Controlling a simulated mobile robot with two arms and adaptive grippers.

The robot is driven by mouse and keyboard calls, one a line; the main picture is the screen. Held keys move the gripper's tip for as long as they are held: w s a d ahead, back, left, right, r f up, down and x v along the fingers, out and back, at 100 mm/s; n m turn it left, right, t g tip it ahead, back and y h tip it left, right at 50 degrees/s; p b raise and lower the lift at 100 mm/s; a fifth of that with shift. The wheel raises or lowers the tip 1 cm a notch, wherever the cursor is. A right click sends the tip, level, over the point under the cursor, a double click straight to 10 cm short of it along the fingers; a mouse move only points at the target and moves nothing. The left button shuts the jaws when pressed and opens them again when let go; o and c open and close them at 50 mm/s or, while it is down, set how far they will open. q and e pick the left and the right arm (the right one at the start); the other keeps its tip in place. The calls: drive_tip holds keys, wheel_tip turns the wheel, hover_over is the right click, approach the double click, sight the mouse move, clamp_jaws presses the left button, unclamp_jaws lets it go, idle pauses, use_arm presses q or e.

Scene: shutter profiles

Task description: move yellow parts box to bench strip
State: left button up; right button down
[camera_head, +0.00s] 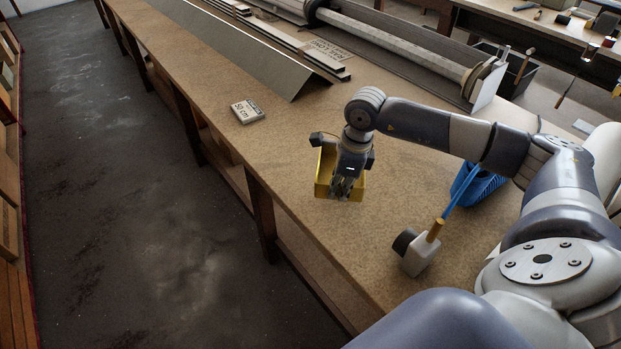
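The yellow parts box (324,178) is an open-topped box on the brown bench (290,165), near its left long edge. My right gripper (345,187) points down over the box, with its fingers at the box's near side, and hides much of it. I cannot tell whether the fingers grip a wall or are only close to it. The inside of the box is mostly hidden. No clearly marked bench strip shows; the bare bench top runs along the left edge. My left gripper is not in view.
A small block labelled "50 cm" (247,111) lies beyond the box. Long metal profiles (235,50) lie farther back. The bench's left edge drops to a dark floor (120,200).

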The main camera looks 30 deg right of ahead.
drive_tip(key=p, duration=0.2)
hover_over(310, 197)
drive_tip(key=shift+s+d+f, duration=0.2)
drive_tip(key=shift+d+f, duration=0.05)
wheel_tip(310, 197, down, 3)
drive_tip(key=shift+w+f+p, duration=0.1)
drive_tip(key=shift+f+p, duration=0.05)
drive_tip(key=shift+p, duration=0.9)
drive_tip(key=shift+f, duration=0.2)
drive_tip(key=c, duration=2.3)
unclamp_jaws()
drive_tip(key=shift+f, duration=0.2)
drive_tip(key=o, duration=0.5)
drive_tip(key=shift+r, duration=0.1)
